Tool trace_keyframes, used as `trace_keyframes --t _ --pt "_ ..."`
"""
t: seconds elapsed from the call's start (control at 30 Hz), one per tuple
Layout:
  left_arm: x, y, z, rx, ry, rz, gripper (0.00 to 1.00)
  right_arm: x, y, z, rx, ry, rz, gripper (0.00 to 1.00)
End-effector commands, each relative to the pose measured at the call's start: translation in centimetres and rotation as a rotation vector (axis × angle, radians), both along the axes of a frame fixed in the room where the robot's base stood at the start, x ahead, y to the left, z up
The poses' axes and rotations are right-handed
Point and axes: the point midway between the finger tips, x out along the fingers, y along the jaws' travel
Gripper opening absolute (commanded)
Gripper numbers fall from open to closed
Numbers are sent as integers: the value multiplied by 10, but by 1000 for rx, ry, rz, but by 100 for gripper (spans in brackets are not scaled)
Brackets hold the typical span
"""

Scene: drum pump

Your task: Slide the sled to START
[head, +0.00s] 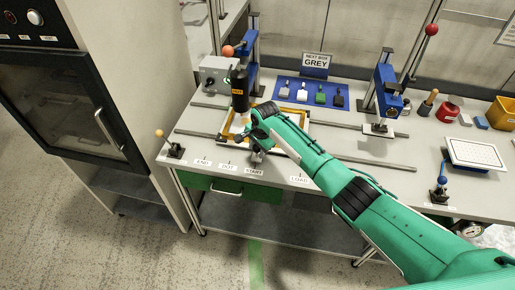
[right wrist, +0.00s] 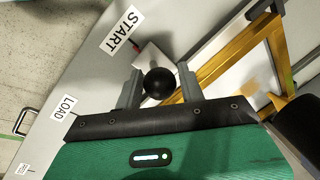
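The sled (head: 226,124), a flat yellow-orange frame with a pale inside, lies on the white bench behind the START label (head: 254,172). My right arm covers part of it. It also shows in the right wrist view (right wrist: 232,55). My right gripper (head: 257,155) is low at the sled's front edge, just behind START. In the right wrist view a round black knob (right wrist: 158,85) sits between its two fingers, which look closed around it. The START label (right wrist: 121,30) lies just beyond the fingers there. My left gripper is not in view.
END (head: 203,161), DOT (head: 227,166) and LOAD (head: 299,180) labels line the front edge. A black cylinder (head: 239,90) stands over the sled. A blue tray (head: 289,91) is behind. A small lever with an orange ball (head: 160,133) stands at the front left.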

Motion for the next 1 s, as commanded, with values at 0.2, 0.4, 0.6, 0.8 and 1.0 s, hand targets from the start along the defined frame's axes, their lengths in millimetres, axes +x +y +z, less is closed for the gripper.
trace_keyframes --t 0.2,0.4,0.6,0.8,1.0 --pt "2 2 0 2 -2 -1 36 0 0 0 0 0 1 52" --pt "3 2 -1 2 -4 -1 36 0 0 2 1 -2 1 52" --pt "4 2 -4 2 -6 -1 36 -3 -2 23 2 -4 2 52" --pt "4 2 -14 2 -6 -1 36 -9 -8 64 2 -6 2 52" --pt "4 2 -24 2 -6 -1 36 -16 -13 105 2 -4 2 52"
